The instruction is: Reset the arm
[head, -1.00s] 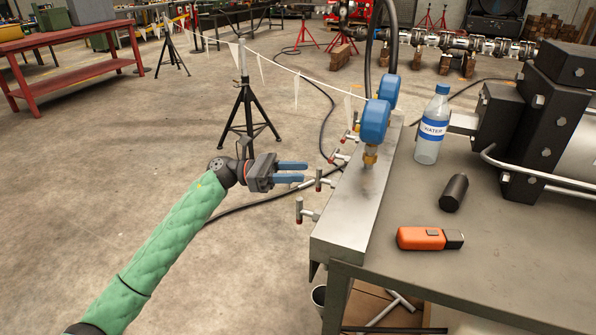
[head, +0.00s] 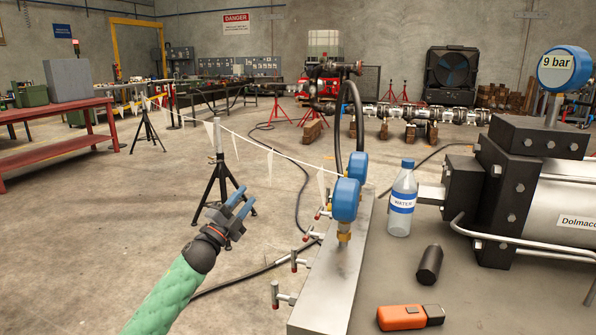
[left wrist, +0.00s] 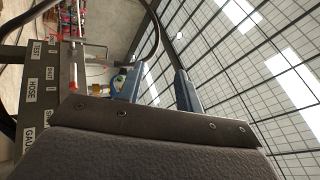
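My left arm, in a green quilted sleeve, comes in from the bottom left of the head view. My left gripper (head: 245,197) has two blue fingers, apart, with nothing between them. It is raised over the floor, left of the metal manifold block (head: 335,265) and its red-tipped valves, and touches nothing visible. In the left wrist view the left gripper (left wrist: 158,78) also shows open, with ceiling beams beyond it. My right gripper is not in view.
The grey bench (head: 464,290) on the right holds a water bottle (head: 403,200), a black cylinder (head: 429,265), an orange tool (head: 401,318) and a black and silver pump unit (head: 487,205). A black tripod stand (head: 219,185) stands behind the gripper. Open floor lies left.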

